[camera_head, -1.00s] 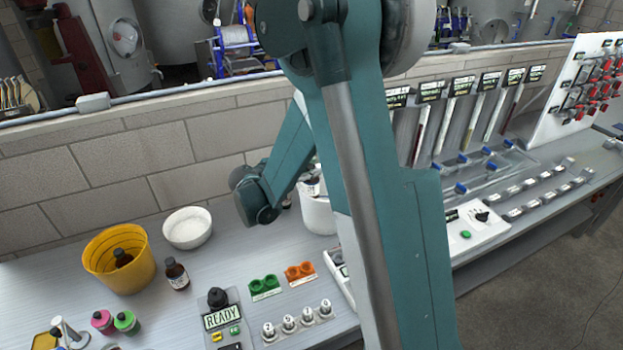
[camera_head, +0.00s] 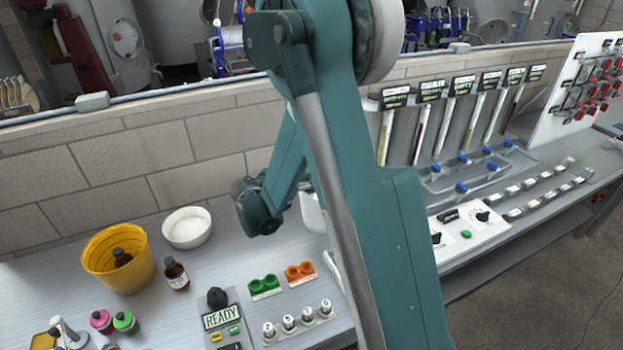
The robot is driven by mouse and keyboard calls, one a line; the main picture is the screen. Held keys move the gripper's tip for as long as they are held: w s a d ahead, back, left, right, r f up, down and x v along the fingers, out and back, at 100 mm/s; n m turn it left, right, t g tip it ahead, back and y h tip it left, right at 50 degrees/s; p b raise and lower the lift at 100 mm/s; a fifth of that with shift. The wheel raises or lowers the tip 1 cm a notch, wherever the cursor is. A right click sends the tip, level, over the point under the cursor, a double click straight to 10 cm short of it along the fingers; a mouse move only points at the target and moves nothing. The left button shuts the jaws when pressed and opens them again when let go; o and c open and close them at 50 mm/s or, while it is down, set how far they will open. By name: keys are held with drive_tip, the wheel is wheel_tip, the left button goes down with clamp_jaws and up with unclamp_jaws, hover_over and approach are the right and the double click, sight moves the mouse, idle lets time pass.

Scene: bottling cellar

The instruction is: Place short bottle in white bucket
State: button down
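A white container (camera_head: 311,213), likely the white bucket, stands near the wall. My arm hides most of it, including its inside. A small brown bottle with a dark cap and a label (camera_head: 176,274) stands upright on the bench, right of the yellow bucket. Another dark-capped brown bottle (camera_head: 121,258) is inside the yellow bucket (camera_head: 100,274). I cannot tell which one is the short bottle. My arm crosses the middle of the view. My gripper is hidden behind it, so its fingers and anything in them do not show.
A white bowl (camera_head: 187,228) stands behind the brown bottle. Pink (camera_head: 102,321) and green (camera_head: 126,322) capped containers stand front left. The wall closes the back.

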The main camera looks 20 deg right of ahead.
drive_tip(key=shift+f+b, duration=0.4)
drive_tip(key=shift+f, duration=0.1)
drive_tip(key=c, duration=2.2)
unclamp_jaws()
drive_tip(key=shift+o, duration=0.2)
drive_tip(key=shift+r, duration=0.15)
drive_tip(key=shift+r+p, duration=0.5)
drive_tip(key=shift+p, duration=0.15)
drive_tip(key=shift+s+a+r, duration=0.1)
drive_tip(key=shift+a+r, duration=0.05)
drive_tip(key=shift+a, duration=0.15)
drive_tip(key=v, duration=1.1)
drive_tip(key=shift+a, duration=0.15)
drive_tip(key=shift+s+r, duration=0.1)
